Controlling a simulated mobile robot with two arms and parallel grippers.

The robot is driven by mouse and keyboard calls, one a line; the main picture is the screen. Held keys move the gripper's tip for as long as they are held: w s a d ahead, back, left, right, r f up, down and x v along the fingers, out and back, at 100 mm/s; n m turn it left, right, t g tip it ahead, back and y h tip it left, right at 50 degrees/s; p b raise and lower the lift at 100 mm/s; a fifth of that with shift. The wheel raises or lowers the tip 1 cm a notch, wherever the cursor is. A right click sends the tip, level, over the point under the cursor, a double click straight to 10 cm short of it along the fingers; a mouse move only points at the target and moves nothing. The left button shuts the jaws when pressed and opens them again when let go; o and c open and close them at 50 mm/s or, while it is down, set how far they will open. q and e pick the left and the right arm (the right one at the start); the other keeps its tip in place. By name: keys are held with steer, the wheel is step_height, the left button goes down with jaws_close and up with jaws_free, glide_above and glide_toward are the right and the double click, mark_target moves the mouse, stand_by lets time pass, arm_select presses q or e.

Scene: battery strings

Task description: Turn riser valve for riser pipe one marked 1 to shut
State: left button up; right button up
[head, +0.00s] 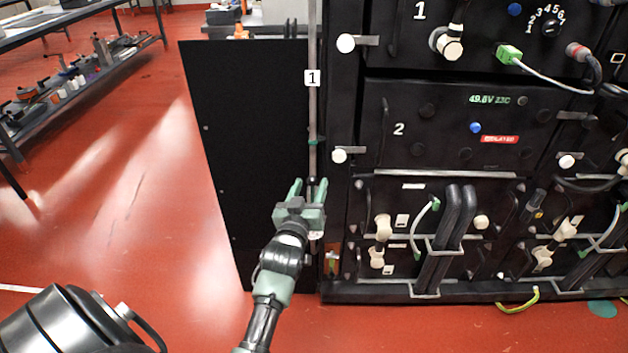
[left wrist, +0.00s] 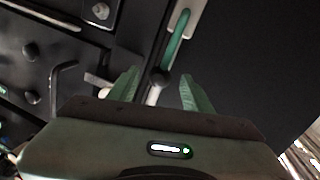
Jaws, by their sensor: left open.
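The riser pipe (head: 312,115) marked 1 is a thin grey upright pipe at the left edge of the battery rack, with its white "1" label (head: 312,78) above my gripper. A small green part (head: 316,141) shows on it. My left gripper (head: 309,186) is open at the pipe's lower part, one finger to each side. In the left wrist view, a dark rounded knob (left wrist: 160,77) lies between the open fingers, with a green bar (left wrist: 177,40) beyond it. I cannot tell whether the fingers touch anything, nor the valve's setting. My right gripper is not in view.
A black panel (head: 250,150) stands left of the pipe. The rack's battery module 2 (head: 450,125) has projecting white knobs (head: 340,156) close right of the pipe. Cables and handles fill the lower rack. Red floor (head: 150,200) is open at left, before a shelf table (head: 60,35).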

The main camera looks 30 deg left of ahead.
arm_select(q)
steer(key=shift+w, duration=0.25)
steer(key=shift+s, duration=0.1)
jaws_close()
stand_by(1.2)
